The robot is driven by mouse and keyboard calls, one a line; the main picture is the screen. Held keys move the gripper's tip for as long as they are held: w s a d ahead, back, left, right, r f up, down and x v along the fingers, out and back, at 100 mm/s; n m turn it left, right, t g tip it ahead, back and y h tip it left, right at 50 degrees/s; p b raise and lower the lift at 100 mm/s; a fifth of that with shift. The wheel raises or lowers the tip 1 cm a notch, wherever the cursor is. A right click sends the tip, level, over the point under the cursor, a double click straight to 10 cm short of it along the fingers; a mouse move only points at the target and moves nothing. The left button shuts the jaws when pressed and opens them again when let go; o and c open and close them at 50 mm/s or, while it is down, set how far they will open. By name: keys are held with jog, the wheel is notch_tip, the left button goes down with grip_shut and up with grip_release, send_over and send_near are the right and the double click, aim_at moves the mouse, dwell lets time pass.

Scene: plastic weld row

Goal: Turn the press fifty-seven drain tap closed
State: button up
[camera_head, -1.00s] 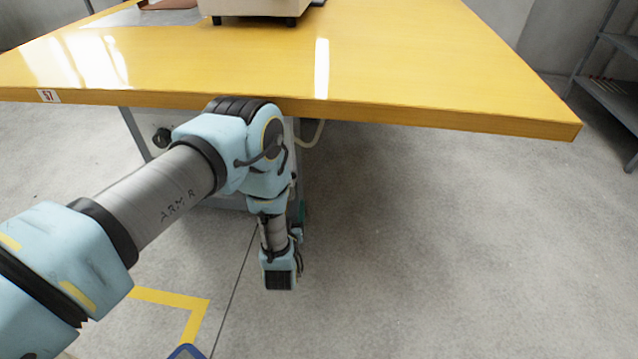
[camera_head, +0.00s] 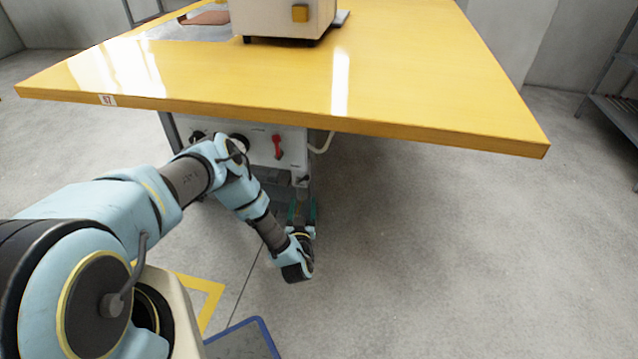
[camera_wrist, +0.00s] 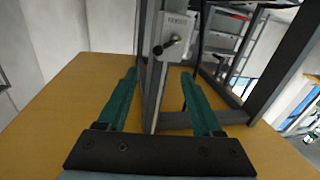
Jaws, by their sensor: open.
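The likely drain tap is a small dark lever (camera_wrist: 172,44) on a pale labelled plate (camera_wrist: 174,27) in the wrist view; its label is too small to read. The lever slants a little. In the head view the pale fitting (camera_head: 303,182) sits low at the right of the grey panel under the table. My gripper (camera_wrist: 159,73) is open and empty, with one green finger on each side of the post below the lever. The lever appears beyond the fingertips, and I see no contact. In the head view my gripper (camera_head: 302,203) is just below the fitting, fingers pointing up.
The yellow table (camera_head: 430,105) carries a 57 tag (camera_head: 107,99) and a beige machine (camera_head: 280,22). The grey panel under it has a red handle (camera_head: 278,147) and a black knob (camera_head: 239,141). A pale hose (camera_head: 322,143) hangs beside it. Floor to the right is clear.

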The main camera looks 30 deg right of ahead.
aim_at(305, 179)
jog(key=b+x, duration=0.1)
jog(key=x, duration=0.9)
jog(key=shift+w+d+b, duration=0.15)
jog(key=shift+w+b, duration=0.05)
jog(key=shift+b, duration=0.1)
grip_shut()
